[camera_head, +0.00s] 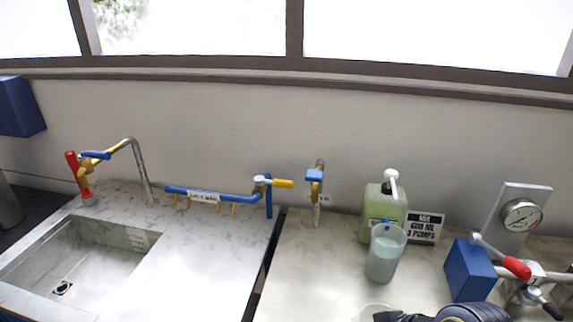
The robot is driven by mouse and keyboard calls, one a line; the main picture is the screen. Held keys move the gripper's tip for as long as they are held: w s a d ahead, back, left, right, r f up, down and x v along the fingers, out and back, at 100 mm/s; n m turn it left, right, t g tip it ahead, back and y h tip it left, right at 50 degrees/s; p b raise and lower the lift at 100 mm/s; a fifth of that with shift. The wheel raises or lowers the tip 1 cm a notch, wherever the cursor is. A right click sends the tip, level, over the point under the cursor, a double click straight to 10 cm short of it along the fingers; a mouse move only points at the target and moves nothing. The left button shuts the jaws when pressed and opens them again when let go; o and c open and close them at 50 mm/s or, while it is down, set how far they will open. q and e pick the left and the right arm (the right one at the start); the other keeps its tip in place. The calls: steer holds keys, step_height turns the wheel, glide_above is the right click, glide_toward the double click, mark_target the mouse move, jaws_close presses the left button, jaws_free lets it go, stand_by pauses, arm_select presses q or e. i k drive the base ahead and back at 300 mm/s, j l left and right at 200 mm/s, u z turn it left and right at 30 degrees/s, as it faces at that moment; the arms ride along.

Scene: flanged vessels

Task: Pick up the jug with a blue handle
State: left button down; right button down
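A clear jug (385,254) holding pale bluish-grey liquid stands upright on the right counter, in front of a green pump bottle. There is a hint of blue at its rim, but I cannot make out a handle. Dark parts of my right arm and gripper (398,316) show at the bottom edge, below and in front of the jug and apart from it. The fingers are mostly cut off, so I cannot tell whether they are open. My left gripper is not in view.
The green pump bottle (384,212) and a "600 ML 3 PUMPS" sign (425,228) stand behind the jug. A blue box (470,271), gauge (521,215) and red-handled valve (517,267) crowd the right. A pale round thing (372,311) is cut off below. A sink (85,262) is left.

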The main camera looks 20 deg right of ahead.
mark_target(389, 241)
steer(key=z, duration=1.4)
